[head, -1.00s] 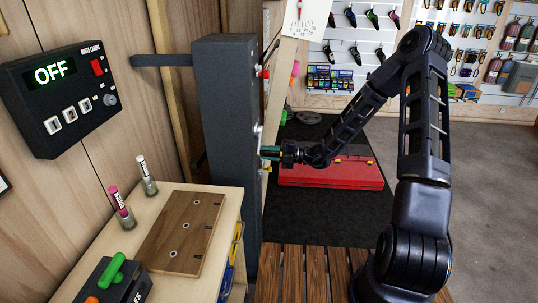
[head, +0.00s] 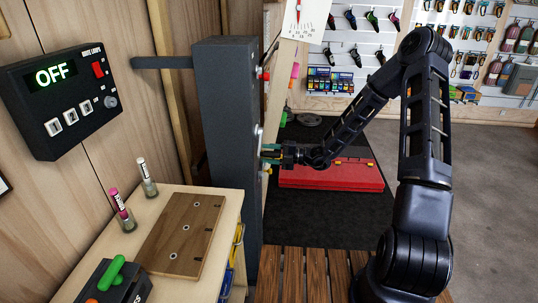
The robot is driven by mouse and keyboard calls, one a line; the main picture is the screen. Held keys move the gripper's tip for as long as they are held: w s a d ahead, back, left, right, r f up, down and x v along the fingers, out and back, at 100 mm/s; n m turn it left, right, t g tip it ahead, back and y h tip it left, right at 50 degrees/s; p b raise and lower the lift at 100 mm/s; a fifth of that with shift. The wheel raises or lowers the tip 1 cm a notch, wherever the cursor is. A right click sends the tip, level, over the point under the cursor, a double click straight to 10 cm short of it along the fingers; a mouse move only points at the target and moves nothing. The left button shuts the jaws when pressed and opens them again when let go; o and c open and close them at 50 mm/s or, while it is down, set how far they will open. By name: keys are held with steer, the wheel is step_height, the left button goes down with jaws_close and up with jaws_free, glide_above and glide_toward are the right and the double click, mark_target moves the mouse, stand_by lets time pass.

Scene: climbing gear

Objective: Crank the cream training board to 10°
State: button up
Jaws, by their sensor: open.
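The cream training board (head: 279,85) shows nearly edge-on behind the dark grey post (head: 226,110). An angle dial (head: 308,17) with a red needle stands at the top of the picture, partly cut off; I cannot read its value surely. My gripper (head: 268,155) is at the right face of the post, beside a small silver round part (head: 258,131). Its jaws are open, with green on the fingers. The crank handle cannot be made out clearly; whether the fingers are around it or touching it I cannot tell.
A wooden bench (head: 215,203) with two small bottles and a drilled plank stands at the lower left. A black control box (head: 60,98) reading OFF hangs on the wall. A red mat (head: 330,176) lies on the dark floor behind my forearm. Grey floor at right is clear.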

steer(key=d, duration=1.1)
steer(key=shift+f, duration=0.2)
steer(key=shift+a, duration=0.1)
steer(key=s+d+r+m+t+h, duration=0.4)
steer(key=s+d+r+m+h, duration=1.4)
steer(key=m, duration=1.6)
steer(key=s+d+r, duration=0.6)
steer(key=d, duration=0.2)
steer(key=shift+s+m+t, duration=0.3)
steer(key=shift+s+m, duration=0.1)
stand_by(0.3)
